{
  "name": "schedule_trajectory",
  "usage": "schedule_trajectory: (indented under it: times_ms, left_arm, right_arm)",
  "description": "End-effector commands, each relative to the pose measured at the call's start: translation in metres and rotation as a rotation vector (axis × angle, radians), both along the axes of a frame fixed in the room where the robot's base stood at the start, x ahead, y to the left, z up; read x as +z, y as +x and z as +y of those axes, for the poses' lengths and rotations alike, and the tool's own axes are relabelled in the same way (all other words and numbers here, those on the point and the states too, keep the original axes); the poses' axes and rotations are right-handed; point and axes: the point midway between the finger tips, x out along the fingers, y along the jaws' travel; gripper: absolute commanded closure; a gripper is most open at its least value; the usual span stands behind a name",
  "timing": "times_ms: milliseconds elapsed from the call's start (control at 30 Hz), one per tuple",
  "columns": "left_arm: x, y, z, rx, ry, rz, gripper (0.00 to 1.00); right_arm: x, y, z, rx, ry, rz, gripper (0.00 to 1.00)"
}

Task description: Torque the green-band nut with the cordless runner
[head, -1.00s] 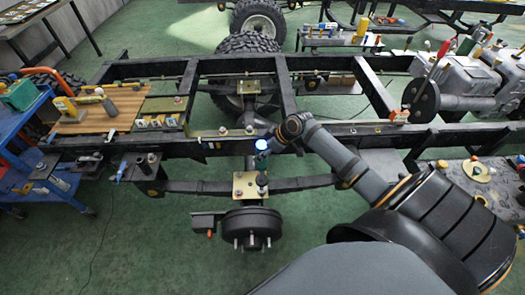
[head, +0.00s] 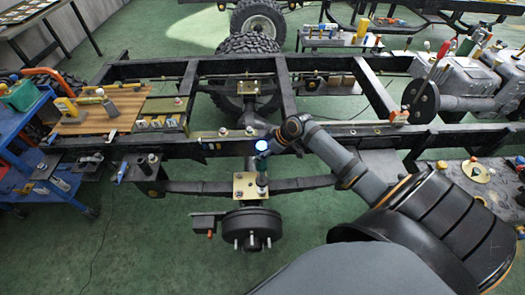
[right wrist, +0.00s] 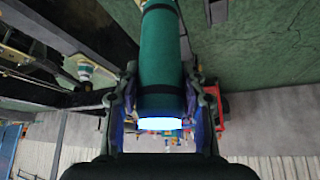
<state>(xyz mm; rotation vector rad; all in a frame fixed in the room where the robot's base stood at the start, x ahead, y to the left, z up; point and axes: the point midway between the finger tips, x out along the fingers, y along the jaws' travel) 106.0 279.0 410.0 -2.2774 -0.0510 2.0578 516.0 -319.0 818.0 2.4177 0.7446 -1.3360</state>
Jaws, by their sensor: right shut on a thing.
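My right gripper (head: 262,150) is shut on the cordless runner, a green cylinder with black bands (right wrist: 160,50). In the head view the runner (head: 262,166) hangs below the gripper, its lower end over the right part of the brass plate (head: 243,194) on the axle. Whether its tip touches a nut there cannot be told. In the right wrist view a pale nut with a green band (right wrist: 85,70) stands at the left, apart from the runner. The band colours of the nuts on the plate are too small to tell. My left gripper is not in view.
The black chassis rail (head: 330,137) runs behind the plate, with pale nuts (head: 250,131) on it. A brake drum (head: 252,223) sits in front of the plate. A wooden board with tools (head: 90,122) lies at the left, beside a blue cart (head: 45,150). The green floor is open at the front left.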

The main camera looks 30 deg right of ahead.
Motion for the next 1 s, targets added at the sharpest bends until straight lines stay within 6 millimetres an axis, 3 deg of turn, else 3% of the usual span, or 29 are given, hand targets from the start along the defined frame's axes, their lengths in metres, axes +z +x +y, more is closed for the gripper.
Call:
schedule_trajectory:
  times_ms: [1000]
  left_arm:
    - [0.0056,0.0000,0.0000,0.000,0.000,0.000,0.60]
  right_arm:
    - [-0.0020,-0.0025,-0.0001,-0.001,0.001,0.010,1.00]
